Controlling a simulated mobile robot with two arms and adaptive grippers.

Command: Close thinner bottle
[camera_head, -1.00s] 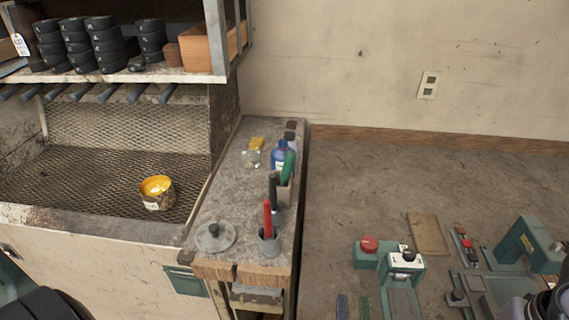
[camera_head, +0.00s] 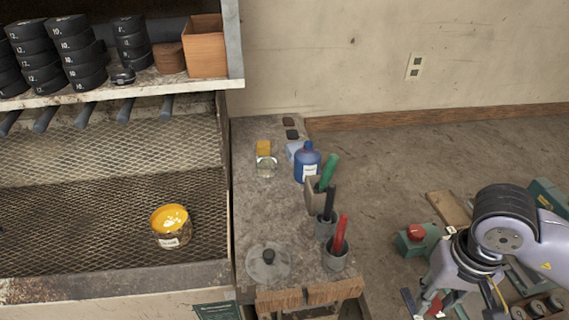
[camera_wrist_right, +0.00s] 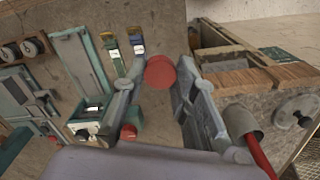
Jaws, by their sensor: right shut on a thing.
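The blue bottle (camera_head: 307,165) with a white label stands upright at the back of the narrow stone-topped counter; I take it for the thinner bottle. Its top is too small to tell whether a cap is on it. My right gripper (camera_head: 430,306) is right of the counter, well away from the bottle, pointing down. It is shut on a round red cap, which shows between the fingertips in the right wrist view (camera_wrist_right: 160,72). The bottle is not clearly seen in that view. My left gripper is not in view.
Cups with red, black and green-handled tools (camera_head: 335,258) stand in front of the bottle. A yellow paint can (camera_head: 171,226) sits on the mesh at left. A red-knobbed green machine (camera_head: 415,235) is at right.

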